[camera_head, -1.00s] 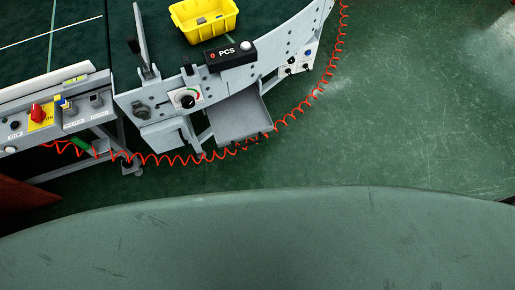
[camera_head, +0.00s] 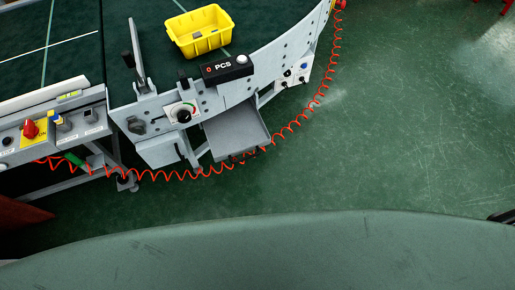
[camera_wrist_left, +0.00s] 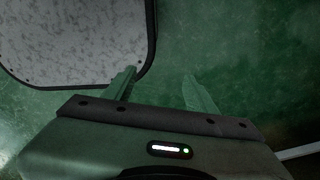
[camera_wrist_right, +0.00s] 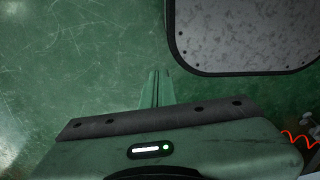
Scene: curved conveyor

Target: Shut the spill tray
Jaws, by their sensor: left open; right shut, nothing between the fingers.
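The spill tray (camera_head: 236,136) is a shallow grey tray below the conveyor's curved side panel in the head view. It sticks out from under the panel toward me, so it stands open. My left gripper (camera_wrist_left: 157,86) is open and empty in the left wrist view, above green floor. My right gripper (camera_wrist_right: 157,82) is shut with nothing in it in the right wrist view, also over the floor. Neither gripper is near the tray, and the tray does not show in either wrist view.
A red coiled cable (camera_head: 283,134) curves around the tray's front. A yellow bin (camera_head: 200,42) sits on the conveyor, behind a black PCS counter (camera_head: 227,69). A control panel with a red knob (camera_head: 30,129) is at left. The green floor (camera_head: 400,140) at right is clear.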

